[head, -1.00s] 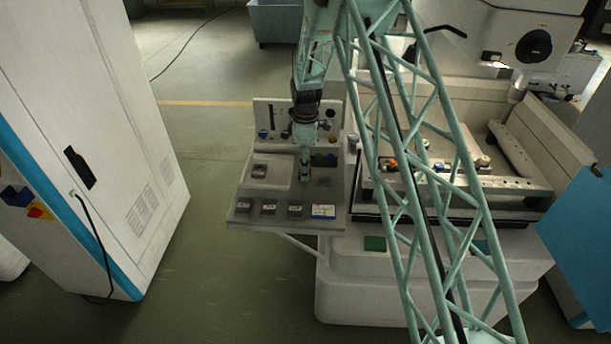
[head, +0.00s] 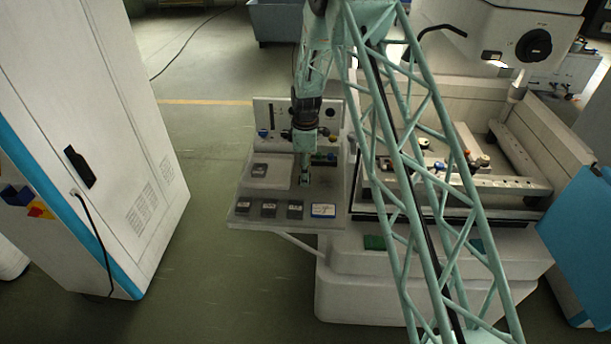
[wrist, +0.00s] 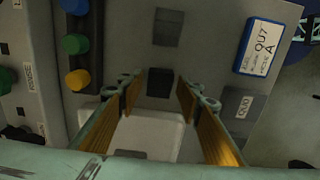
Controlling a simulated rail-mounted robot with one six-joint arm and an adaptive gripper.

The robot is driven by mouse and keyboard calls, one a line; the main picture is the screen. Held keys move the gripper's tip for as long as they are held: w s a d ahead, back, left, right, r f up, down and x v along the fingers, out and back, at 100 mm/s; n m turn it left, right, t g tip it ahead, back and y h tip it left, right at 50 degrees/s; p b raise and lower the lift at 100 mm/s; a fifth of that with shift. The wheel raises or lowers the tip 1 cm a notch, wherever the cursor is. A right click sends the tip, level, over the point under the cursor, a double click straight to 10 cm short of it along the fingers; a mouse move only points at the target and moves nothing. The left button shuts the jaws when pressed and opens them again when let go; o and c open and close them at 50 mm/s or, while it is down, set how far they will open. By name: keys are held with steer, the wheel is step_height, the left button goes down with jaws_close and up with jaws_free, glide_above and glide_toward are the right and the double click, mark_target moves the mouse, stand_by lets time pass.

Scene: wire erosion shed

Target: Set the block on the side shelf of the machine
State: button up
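The side shelf (head: 335,190) is a grey ledge on the machine's left side. My gripper (head: 304,182) points down over its middle. In the wrist view my gripper (wrist: 158,92) is open, its two orange-brown padded fingers apart. A small dark block-like shape (wrist: 160,82) shows between the fingertips with a gap on both sides; whether it is a block or a recess is hard to tell. A similar grey square (wrist: 167,27) lies beyond it. A grey labelled block (wrist: 243,103) and a blue-and-white labelled block (wrist: 263,48) are right of the fingers.
Several blocks line the shelf's front edge, with the blue-and-white one (head: 323,211) at the right. A grey block (head: 259,170) sits on a pale raised pad (head: 277,178) at the left. Blue, green and yellow knobs (wrist: 75,44) stand close left of the fingers in the wrist view.

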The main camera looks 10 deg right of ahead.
steer(key=shift+r, duration=0.1)
stand_by(0.4)
steer(key=shift+r+b, duration=0.75)
steer(key=shift+r, duration=5.3)
steer(key=shift+r, duration=0.1)
